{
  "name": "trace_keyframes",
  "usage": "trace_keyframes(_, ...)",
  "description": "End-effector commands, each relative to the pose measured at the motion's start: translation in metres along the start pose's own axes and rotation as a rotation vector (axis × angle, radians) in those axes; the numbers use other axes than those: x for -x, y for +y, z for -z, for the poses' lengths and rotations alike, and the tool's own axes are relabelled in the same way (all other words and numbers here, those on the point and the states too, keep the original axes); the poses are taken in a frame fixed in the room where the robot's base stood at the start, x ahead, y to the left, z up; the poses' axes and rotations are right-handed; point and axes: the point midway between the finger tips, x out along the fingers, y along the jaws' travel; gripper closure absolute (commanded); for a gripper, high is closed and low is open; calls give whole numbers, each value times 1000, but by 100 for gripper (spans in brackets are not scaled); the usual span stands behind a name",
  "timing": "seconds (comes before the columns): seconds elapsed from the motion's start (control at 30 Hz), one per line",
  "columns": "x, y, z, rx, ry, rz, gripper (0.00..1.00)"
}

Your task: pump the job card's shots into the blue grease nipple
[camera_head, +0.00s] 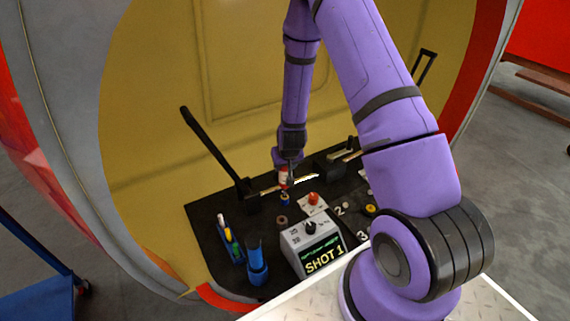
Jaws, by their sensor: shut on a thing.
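My gripper (286,169) is at the end of my purple arm, low over the black bench mat. It is shut on a small red and white thing (284,178), too small to identify. Directly below this thing is a small blue piece (285,199), which looks like the blue grease nipple. I cannot tell whether the two touch. A grey box (297,238) with a black knob and a screen reading "SHOT 1" (324,260) stands in front. I cannot make out a job card for certain.
A long black lever (212,147) rises on the left. A red knob (313,198) sits on a white plate right of the gripper. A blue cylinder (257,265) and a small blue rack (231,245) stand front left.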

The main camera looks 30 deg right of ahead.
Motion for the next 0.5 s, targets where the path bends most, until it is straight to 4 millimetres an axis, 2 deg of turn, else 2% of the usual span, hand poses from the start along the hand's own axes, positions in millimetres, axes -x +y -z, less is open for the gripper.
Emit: trace_keyframes(0.5,-5,0,-2,0,1,0,80)
